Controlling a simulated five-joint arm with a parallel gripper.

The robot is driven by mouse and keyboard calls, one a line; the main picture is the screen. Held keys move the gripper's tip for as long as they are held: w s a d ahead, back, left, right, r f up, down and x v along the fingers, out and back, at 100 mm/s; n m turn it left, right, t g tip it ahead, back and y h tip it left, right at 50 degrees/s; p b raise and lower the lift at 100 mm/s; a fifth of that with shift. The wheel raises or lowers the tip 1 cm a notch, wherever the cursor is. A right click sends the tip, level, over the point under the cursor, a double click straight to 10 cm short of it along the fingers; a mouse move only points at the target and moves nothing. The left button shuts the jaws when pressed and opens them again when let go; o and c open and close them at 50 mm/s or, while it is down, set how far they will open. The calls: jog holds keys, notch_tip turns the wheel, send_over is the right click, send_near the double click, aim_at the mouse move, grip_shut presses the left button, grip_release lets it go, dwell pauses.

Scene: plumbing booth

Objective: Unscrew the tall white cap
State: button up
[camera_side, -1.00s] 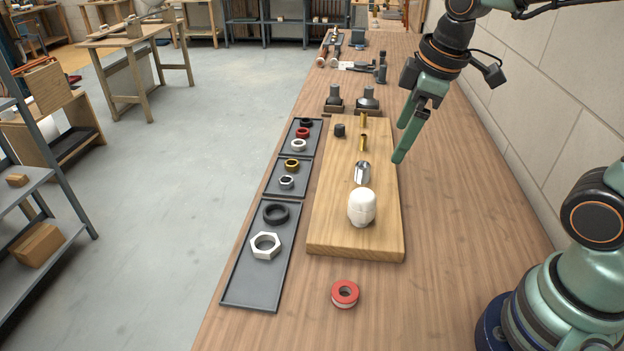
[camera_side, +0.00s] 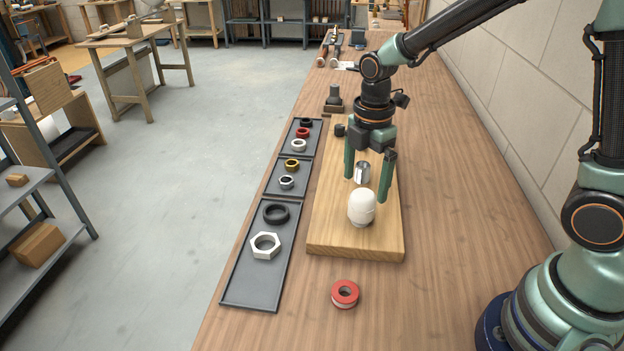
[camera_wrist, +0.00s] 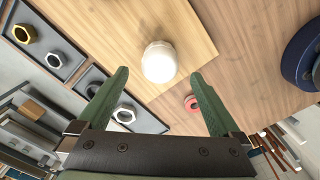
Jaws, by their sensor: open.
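The tall white cap (camera_side: 362,206) stands upright near the front end of the wooden board (camera_side: 330,243). It also shows in the wrist view (camera_wrist: 159,62), beyond and between my fingertips. My gripper (camera_side: 367,188) is open and empty, pointing down over the board just behind the cap. In the side view its two green fingers stand either side of a shiny metal fitting (camera_side: 362,172), and whether they touch it cannot be told. In the wrist view the fingers (camera_wrist: 163,82) are wide apart with the cap ahead of them, not gripped.
Dark trays (camera_side: 262,287) with several rings and nuts lie left of the board. A red tape roll (camera_side: 345,294) lies on the bench in front. A small dark fitting (camera_side: 340,130) stands at the board's back.

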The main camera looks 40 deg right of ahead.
aim_at(364, 194)
jog(key=shift+f, duration=3.2)
jog(key=c, duration=1.3)
jog(key=n, duration=0.6)
jog(key=shift+r, duration=0.15)
jog(key=n, duration=0.6)
jog(key=shift+r, duration=0.1)
jog(key=o, duration=1.3)
